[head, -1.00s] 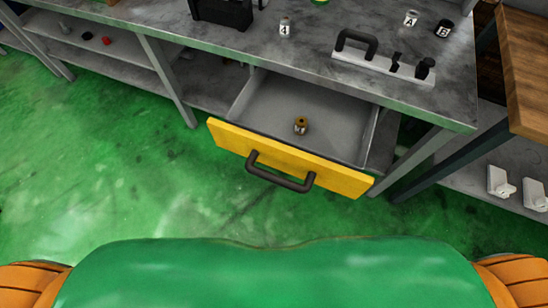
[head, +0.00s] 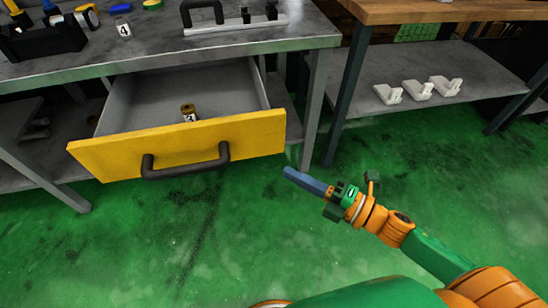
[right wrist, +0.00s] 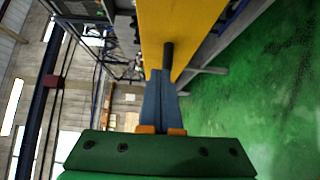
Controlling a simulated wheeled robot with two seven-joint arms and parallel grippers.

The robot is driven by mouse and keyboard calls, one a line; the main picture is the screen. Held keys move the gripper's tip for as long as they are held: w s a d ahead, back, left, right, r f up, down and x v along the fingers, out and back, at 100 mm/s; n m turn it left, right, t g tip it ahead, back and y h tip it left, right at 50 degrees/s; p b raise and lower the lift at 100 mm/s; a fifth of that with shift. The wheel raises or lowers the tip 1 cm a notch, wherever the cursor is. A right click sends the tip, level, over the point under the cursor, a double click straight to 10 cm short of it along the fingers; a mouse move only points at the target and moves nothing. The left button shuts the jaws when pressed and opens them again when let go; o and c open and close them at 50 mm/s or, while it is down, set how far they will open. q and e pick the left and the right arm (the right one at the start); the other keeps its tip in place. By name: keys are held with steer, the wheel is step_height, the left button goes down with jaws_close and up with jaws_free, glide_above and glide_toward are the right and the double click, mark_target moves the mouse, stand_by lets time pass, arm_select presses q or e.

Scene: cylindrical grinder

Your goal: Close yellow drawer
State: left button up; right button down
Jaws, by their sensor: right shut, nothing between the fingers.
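The yellow drawer (head: 180,146) stands open under the grey workbench, with a dark handle (head: 186,161) on its front. A small brass-coloured marked piece (head: 188,113) stands inside the drawer. My right gripper (head: 288,172) is shut and empty, just right of and slightly below the drawer front's right end in the head view. In the right wrist view, the shut blue fingers (right wrist: 160,85) point toward the yellow front (right wrist: 185,25) and its handle (right wrist: 168,55). Whether they touch it cannot be told. My left gripper is not in view.
The grey workbench (head: 150,60) carries a handle-topped fixture (head: 235,27), a small piece marked 4 (head: 123,28) and a black holder (head: 40,40). A workbench leg (head: 320,100) stands right of the drawer. White parts (head: 417,91) lie on a shelf. The green floor is clear.

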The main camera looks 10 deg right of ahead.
steer(key=w+a, duration=0.2)
steer(key=w, duration=0.1)
steer(key=w+a, duration=0.2)
steer(key=w, duration=0.2)
steer(key=w+a, duration=0.2)
steer(key=w, duration=0.2)
steer(key=shift+w, duration=0.15)
